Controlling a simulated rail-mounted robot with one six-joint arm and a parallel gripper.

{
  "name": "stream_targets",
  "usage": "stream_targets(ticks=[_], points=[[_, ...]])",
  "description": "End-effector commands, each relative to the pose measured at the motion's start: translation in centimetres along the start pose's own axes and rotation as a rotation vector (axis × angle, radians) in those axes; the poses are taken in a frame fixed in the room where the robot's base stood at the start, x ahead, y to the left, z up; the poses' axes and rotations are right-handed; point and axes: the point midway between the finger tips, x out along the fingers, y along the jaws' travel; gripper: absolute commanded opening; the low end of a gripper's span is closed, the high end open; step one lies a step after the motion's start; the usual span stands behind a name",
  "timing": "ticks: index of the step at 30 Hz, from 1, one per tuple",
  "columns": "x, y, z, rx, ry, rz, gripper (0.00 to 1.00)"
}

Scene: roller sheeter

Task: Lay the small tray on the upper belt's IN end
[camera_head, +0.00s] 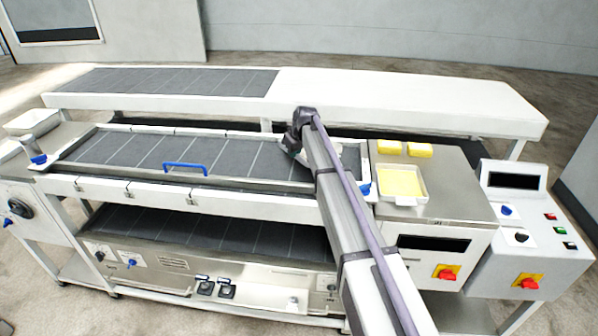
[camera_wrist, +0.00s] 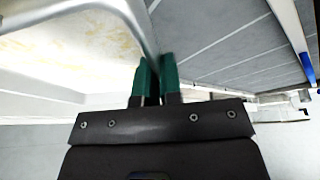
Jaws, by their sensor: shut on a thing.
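My gripper (camera_wrist: 156,62) shows in the wrist view with its two green fingers close together on the metal-looking rim of a pale tray (camera_wrist: 75,45). The tray's surface has faint yellow smears, and part of it lies outside the picture. In the head view my arm reaches over the right part of the grey belt with pale cross lines (camera_head: 165,150); the fingers are hidden there and the held tray is mostly or wholly hidden. The same kind of lined belt surface shows in the wrist view (camera_wrist: 215,40), to the right of the fingers. I cannot tell whether the tray touches it.
A blue handle (camera_head: 185,167) stands at the belt's front edge. Another pale tray (camera_head: 32,121) is at far left. A lower belt (camera_head: 215,230) runs underneath; a long white-topped table (camera_head: 400,98) stands behind.

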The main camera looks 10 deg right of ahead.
Motion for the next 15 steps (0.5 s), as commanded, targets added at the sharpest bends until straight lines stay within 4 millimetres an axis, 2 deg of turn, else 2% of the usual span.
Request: stream_targets(ticks=[1, 3, 5, 10, 15], points=[[2.4, 0.0, 1.0, 0.0, 0.0, 0.0, 0.0], [4.0, 0.0, 1.6, 0.0, 0.0, 0.0, 0.0], [4.7, -0.1, 1.9, 0.0, 0.0, 0.0, 0.0], [4.8, -0.1, 2.0, 0.0, 0.0, 0.0, 0.0], [8.0, -0.1, 3.3, 0.001, 0.0, 0.0, 0.0]])
